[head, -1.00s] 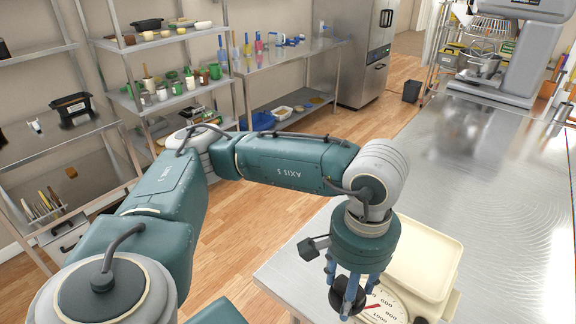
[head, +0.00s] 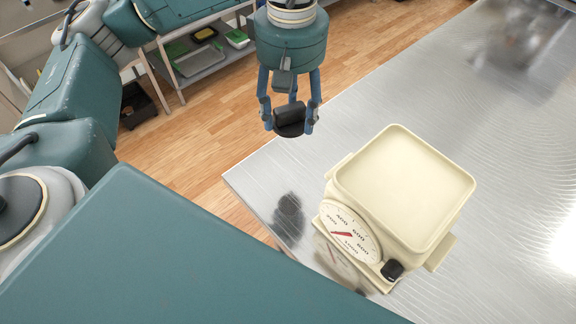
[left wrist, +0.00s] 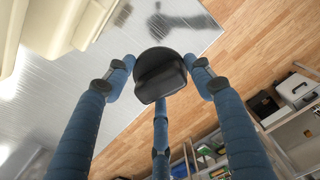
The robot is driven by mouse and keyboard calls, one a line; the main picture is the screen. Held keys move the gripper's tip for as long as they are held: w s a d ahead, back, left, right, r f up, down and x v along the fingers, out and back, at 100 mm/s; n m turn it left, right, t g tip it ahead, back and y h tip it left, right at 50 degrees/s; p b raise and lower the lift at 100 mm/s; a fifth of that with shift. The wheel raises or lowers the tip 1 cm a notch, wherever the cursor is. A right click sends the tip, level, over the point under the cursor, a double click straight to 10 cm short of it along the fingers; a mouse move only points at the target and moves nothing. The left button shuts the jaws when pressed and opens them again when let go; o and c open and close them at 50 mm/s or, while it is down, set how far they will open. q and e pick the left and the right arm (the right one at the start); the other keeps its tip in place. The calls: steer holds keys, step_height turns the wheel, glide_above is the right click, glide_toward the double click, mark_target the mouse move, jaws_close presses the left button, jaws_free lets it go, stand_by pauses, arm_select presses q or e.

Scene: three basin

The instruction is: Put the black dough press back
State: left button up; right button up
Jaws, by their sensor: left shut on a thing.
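The black dough press (head: 290,121) is a small round black piece with a raised grip. My left gripper (head: 289,118), with blue fingers, is shut on it and holds it in the air near the left corner of the metal table (head: 262,172). In the left wrist view the press (left wrist: 160,75) sits between the fingertips of the left gripper (left wrist: 158,78), with its rounded edge showing beyond them. A dark reflection of it shows on the table top. My right gripper is in neither current view.
A cream kitchen scale (head: 405,180) with a round dial stands on the table, right of the left gripper. A low shelf (head: 207,62) with trays stands at the back left. Wood floor lies between shelf and table. The table's right side is clear.

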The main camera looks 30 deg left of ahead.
arm_select(q)
steer(key=r+n, duration=0.1)
steer(key=a+r+n, duration=0.1)
steer(key=n, duration=0.1)
steer(key=shift+w+r, duration=0.1)
steer(key=shift+w, duration=0.05)
steer(key=shift+f+n, duration=0.5)
steer(key=shift+f, duration=0.2)
arm_select(e)
steer(key=s+a+g, duration=0.1)
steer(key=s+a, duration=0.1)
steer(key=s, duration=0.5)
arm_select(q)
steer(key=p, duration=0.3)
glide_above(287, 170)
step_height(287, 170, down, 13)
steer(key=shift+f, duration=0.4)
step_height(287, 170, down, 3)
steer(key=shift+f+p, duration=0.15)
steer(key=shift+p, duration=0.25)
steer(key=shift+f, duration=0.6)
steer(key=o, duration=1.2)
arm_select(e)
steer(key=w+r, duration=0.2)
steer(key=r, duration=0.1)
steer(key=shift+w+d, duration=0.3)
steer(key=shift+w, duration=0.1)
